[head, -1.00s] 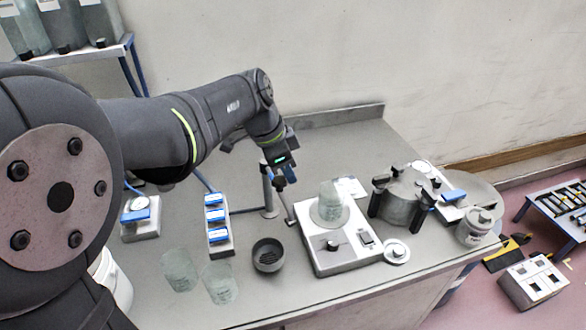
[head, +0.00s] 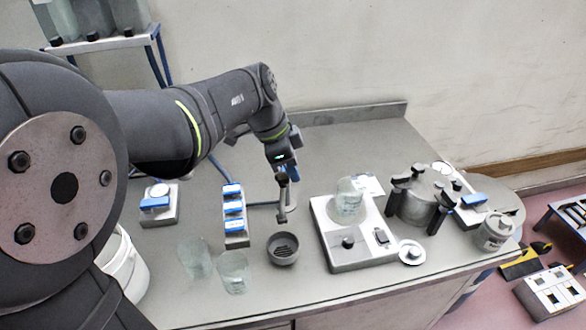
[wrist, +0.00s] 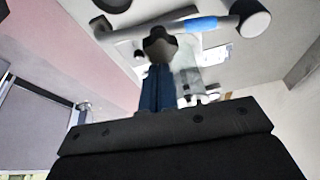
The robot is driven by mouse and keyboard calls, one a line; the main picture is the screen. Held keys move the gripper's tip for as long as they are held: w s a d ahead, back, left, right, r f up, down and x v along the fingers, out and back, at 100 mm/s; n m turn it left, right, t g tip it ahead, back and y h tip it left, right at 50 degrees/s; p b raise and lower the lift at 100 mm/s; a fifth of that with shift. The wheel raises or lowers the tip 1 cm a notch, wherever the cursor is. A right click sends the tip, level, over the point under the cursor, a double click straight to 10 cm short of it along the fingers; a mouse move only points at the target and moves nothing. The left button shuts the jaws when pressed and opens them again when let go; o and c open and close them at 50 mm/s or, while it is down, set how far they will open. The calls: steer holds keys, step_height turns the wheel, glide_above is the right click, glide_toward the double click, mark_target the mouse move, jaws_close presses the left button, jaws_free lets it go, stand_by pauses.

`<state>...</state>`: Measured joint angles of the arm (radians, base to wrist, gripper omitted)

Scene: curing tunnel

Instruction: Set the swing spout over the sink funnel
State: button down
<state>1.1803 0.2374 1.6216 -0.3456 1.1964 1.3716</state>
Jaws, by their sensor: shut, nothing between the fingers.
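The sink funnel (head: 283,248) is a dark, round, ribbed bowl on the grey bench in the head view. The swing spout (head: 282,204) is a thin grey tube with a dark knob. Its free end points to the funnel and appears just above the far rim; the height gap is unclear. My gripper (head: 283,175) is shut and empty, right at the spout's knob end; contact is unclear. In the wrist view the spout (wrist: 222,24) crosses above the shut fingers, with a blue band and a dark end cap. The funnel is not identifiable there.
Right of the funnel stands a white hotplate (head: 358,257) with a glass beaker. Left are a blue-topped switch block (head: 235,215) and two glass beakers (head: 232,272). A lidded pot (head: 416,203) stands further right. Bare bench lies in front of the funnel.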

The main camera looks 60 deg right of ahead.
steer(key=s+d, duration=0.2)
steer(key=s, duration=0.2)
steer(key=v, duration=1)
steer(key=shift+w+d, duration=0.2)
steer(key=shift+w, duration=0.2)
steer(key=a+x, duration=0.1)
steer(key=x, duration=0.9)
steer(key=w, duration=0.1)
steer(key=w+a, duration=0.1)
steer(key=w, duration=0.1)
steer(key=shift+w+a, duration=0.1)
steer(key=shift+a, duration=0.1)
